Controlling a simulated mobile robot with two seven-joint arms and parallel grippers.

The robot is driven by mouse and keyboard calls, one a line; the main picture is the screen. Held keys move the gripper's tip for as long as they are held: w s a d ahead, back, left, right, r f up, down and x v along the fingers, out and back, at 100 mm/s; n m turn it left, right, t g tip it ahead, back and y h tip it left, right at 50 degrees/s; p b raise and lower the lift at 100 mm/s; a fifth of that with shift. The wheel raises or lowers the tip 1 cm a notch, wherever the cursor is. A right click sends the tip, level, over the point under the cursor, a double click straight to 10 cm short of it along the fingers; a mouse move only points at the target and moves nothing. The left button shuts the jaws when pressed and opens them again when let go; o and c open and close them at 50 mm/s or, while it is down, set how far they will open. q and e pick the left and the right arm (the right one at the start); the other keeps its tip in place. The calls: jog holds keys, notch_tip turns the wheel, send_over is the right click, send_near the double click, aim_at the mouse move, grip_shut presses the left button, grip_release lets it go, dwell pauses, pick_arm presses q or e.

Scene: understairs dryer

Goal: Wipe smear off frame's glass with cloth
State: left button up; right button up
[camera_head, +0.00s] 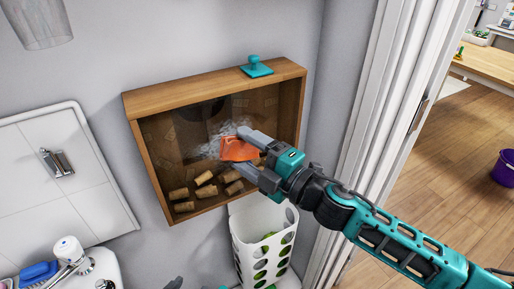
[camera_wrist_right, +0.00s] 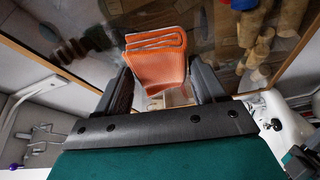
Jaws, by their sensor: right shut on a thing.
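A wooden box frame (camera_head: 205,93) with a glass front hangs on the wall, with several corks behind the glass. A whitish smear (camera_head: 212,146) shows on the glass, around and left of the cloth. My right gripper (camera_head: 246,152) is shut on a folded orange cloth (camera_head: 232,150), in front of the middle of the glass. In the right wrist view the cloth (camera_wrist_right: 157,65) sits between the fingers, its folded edge toward the glass. I cannot tell if it touches. Grey tips at the bottom edge of the head view look like my left gripper (camera_head: 188,284), mostly cut off.
A teal knobbed piece (camera_head: 256,68) sits on top of the frame. A white perforated basket (camera_head: 262,248) stands below it. A white cabinet (camera_head: 60,180) and a tap (camera_head: 72,252) are at left. A white door frame (camera_head: 385,110) stands close on the right.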

aim_at(261, 127)
jog(key=shift+s+a, duration=0.85)
jog(key=shift+a, duration=0.35)
jog(key=shift+s+a, duration=0.8)
jog(key=shift+a, duration=0.4)
jog(key=shift+s+a, duration=0.85)
jog(key=shift+a, duration=0.35)
jog(key=shift+a+r, duration=0.1)
jog(key=shift+r, duration=0.85)
jog(key=shift+w+d, duration=1.45)
jog(key=shift+d, duration=0.65)
jog(key=shift+w+d, duration=1.45)
jog(key=shift+d, duration=0.7)
jog(key=shift+w+d, duration=1.45)
jog(key=shift+d, duration=0.65)
jog(key=shift+s+d, duration=0.55)
jog(key=shift+s, duration=0.3)
jog(key=shift+s+d, duration=0.55)
jog(key=shift+s, duration=0.25)
jog(key=shift+s+d, duration=0.55)
jog(key=shift+s, duration=0.3)
jog(key=shift+s+d, duration=0.4)
jog(key=shift+s, duration=0.25)
jog(key=shift+s+d, duration=0.4)
jog(key=shift+s, duration=0.2)
